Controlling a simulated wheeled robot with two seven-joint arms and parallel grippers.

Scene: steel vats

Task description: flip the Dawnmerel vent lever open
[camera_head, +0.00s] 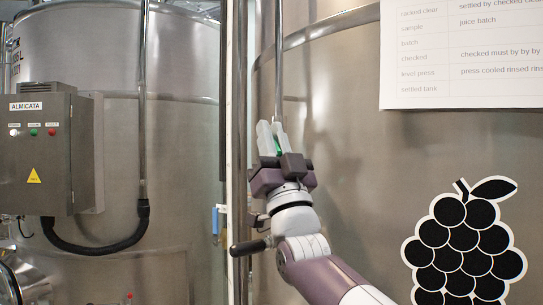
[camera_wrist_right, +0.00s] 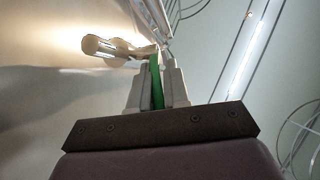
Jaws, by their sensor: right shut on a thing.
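My right gripper (camera_head: 270,132) is raised in front of the large steel vat on the right, beside a thin vertical pipe. Its fingers are shut on a narrow green lever (camera_head: 279,146), of which only a sliver shows. In the right wrist view, the green lever (camera_wrist_right: 157,82) lies between the two pale fingers of my right gripper (camera_wrist_right: 157,75), roughly in line with them. A shiny metal fitting (camera_wrist_right: 115,48) sits just beyond the fingertips; how it joins the lever is partly hidden. No Dawnmerel label is readable. My left gripper is not in view.
A grey control box (camera_head: 45,150) marked ALMICATA is on the left vat (camera_head: 180,90), with a black hose (camera_head: 100,247) below it. A paper chart (camera_head: 460,55) and a grape emblem (camera_head: 465,250) are on the right vat (camera_head: 350,120). Vertical pipes run close beside my right gripper.

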